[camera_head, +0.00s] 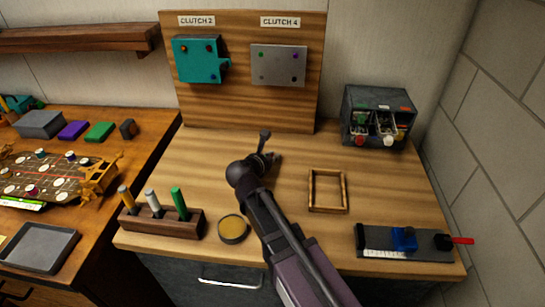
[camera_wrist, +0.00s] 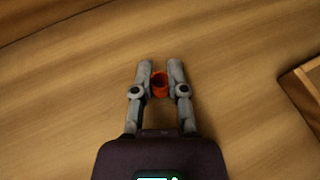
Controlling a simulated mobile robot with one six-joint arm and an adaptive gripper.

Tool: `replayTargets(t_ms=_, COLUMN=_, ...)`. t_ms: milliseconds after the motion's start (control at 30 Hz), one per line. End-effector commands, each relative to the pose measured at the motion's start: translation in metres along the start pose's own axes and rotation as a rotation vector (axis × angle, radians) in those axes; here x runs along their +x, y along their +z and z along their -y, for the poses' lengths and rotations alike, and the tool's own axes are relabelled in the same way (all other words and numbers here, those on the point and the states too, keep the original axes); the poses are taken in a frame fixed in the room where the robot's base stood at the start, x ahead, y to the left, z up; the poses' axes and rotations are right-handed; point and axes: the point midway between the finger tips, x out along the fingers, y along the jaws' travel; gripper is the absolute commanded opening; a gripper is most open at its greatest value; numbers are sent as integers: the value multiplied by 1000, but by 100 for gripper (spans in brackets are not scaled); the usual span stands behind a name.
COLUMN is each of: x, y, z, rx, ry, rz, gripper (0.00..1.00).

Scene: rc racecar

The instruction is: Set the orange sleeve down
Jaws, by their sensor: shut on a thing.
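The orange sleeve (camera_wrist: 160,84) is a small ring-like piece between my gripper's fingertips in the wrist view, with its open end showing. My gripper (camera_wrist: 160,76) is shut on it over bare wooden tabletop. In the head view, my gripper (camera_head: 272,158) is over the middle of the workbench (camera_head: 385,185), in front of the upright board. The sleeve cannot be made out there. Whether the sleeve touches the wood cannot be told.
A wooden frame (camera_head: 327,191) lies right of my gripper. A rack of handled tools (camera_head: 165,222) and a round yellow-topped tin (camera_head: 233,229) stand at front left. A parts organizer (camera_head: 378,117) is at back right, a slide gauge (camera_head: 405,241) at front right.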

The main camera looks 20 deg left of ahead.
Motion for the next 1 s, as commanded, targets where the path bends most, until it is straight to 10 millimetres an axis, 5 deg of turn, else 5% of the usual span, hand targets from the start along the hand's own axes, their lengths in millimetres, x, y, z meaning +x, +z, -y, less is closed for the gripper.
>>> replayTargets(t_ms=133, x=1, y=-4, z=0, rx=0, ry=0, rz=0, gripper=6)
replayTargets(t_ms=200, x=1, y=-3, z=0, rx=0, ry=1, rz=0, gripper=33)
replayTargets(t_ms=300, x=1, y=-3, z=0, rx=0, ry=1, rz=0, gripper=52)
replayTargets(t_ms=833, x=-1, y=1, z=-1, rx=-1, ry=2, rz=0, gripper=52)
replayTargets(t_ms=1000, x=-17, y=1, z=0, rx=-2, ry=3, rz=0, gripper=52)
